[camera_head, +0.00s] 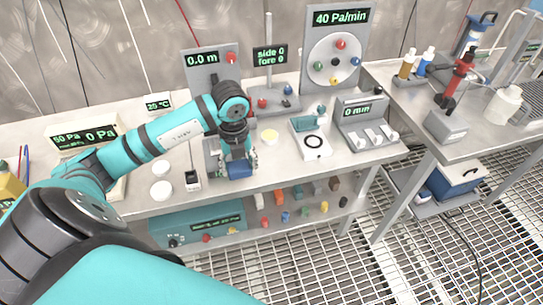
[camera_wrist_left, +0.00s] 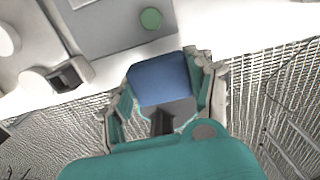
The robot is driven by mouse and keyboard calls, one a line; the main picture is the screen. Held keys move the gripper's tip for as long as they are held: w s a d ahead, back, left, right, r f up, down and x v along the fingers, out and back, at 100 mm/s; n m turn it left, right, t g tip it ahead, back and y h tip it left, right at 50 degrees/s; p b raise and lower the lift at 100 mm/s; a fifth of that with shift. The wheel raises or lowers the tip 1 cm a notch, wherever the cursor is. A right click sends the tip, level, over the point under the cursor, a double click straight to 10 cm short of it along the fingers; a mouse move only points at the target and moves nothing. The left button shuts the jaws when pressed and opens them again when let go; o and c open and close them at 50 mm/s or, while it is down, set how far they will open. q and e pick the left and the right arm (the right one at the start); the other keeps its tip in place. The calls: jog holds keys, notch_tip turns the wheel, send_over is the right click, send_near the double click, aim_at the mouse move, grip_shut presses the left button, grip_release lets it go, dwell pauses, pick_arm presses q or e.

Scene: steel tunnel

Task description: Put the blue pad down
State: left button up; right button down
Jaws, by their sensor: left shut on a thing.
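The blue pad (camera_head: 239,169) is between the fingers of my left gripper (camera_head: 238,166), at the front edge of the steel bench (camera_head: 290,176). In the left wrist view the pad (camera_wrist_left: 160,82) fills the space between the two fingers of the left gripper (camera_wrist_left: 162,92), which is shut on it. The bench edge and the floor grating show around the pad there. I cannot tell whether the pad touches the bench. My right gripper is not in either view.
A grey plate with a green button (camera_wrist_left: 150,18) lies just beyond the pad. Left of the gripper are a small black-topped device (camera_head: 192,180) and white discs (camera_head: 161,189). A white tray with a black ring (camera_head: 314,143) stands to the right. Several small coloured items sit on a shelf below.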

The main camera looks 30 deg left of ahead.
pick_arm(q)
jog(key=p, duration=0.2)
send_over(272, 163)
jog(key=shift+f, duration=0.4)
notch_tip(272, 163, down, 3)
jog(key=shift+f+p, duration=0.2)
jog(key=shift+p, duration=0.15)
jog(key=shift+f, duration=0.15)
jog(key=shift+f, duration=0.1)
jog(key=o, duration=1.1)
